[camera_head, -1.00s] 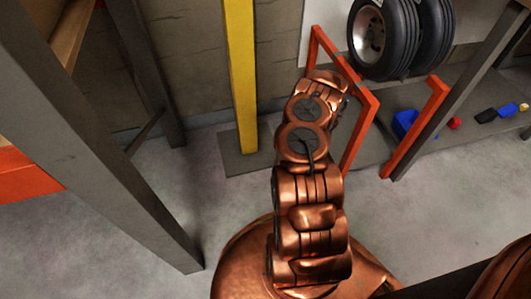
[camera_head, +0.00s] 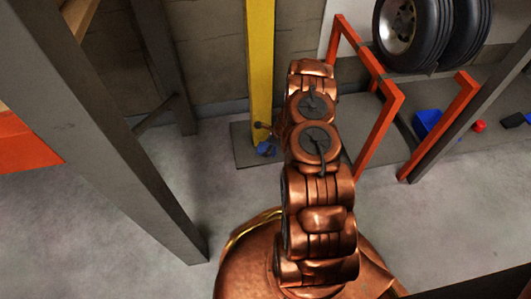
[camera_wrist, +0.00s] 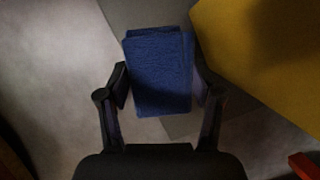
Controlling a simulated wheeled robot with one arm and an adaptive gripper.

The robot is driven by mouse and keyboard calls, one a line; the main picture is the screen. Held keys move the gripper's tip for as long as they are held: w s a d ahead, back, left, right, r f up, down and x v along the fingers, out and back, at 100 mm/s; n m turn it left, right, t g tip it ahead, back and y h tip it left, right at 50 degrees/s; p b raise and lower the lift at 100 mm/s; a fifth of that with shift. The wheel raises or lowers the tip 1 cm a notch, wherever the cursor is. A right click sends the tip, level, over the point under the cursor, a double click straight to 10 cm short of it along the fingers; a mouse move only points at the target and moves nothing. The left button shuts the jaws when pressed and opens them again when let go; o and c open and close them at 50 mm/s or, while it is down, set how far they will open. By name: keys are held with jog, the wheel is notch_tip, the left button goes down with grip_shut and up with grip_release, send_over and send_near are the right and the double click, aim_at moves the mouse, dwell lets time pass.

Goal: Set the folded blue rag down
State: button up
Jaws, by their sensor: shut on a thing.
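The folded blue rag (camera_wrist: 160,78) is between the two dark fingers of my gripper (camera_wrist: 162,88) in the wrist view. The fingers press on it from both sides. In the head view a small piece of the blue rag (camera_head: 266,149) shows left of my copper arm, near the foot of the yellow post. My arm hides most of the gripper there. How high the rag is above the floor I cannot tell.
A yellow post (camera_head: 260,70) stands on a dark base plate (camera_head: 243,150); it is close on the right in the wrist view. An orange rack (camera_head: 378,135) with tires (camera_head: 425,30) stands to the right. A blue bin (camera_head: 427,122) lies beyond it. Grey floor is open at left.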

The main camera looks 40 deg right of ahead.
jog(key=shift+w+a+f, duration=0.25)
jog(key=shift+w+a, duration=0.05)
jog(key=shift+w, duration=0.15)
notch_tip(320, 180, down, 3)
jog(key=shift+f+b, duration=0.15)
jog(key=shift+b, duration=1.05)
jog(key=o, duration=0.8)
jog(key=shift+c, duration=0.2)
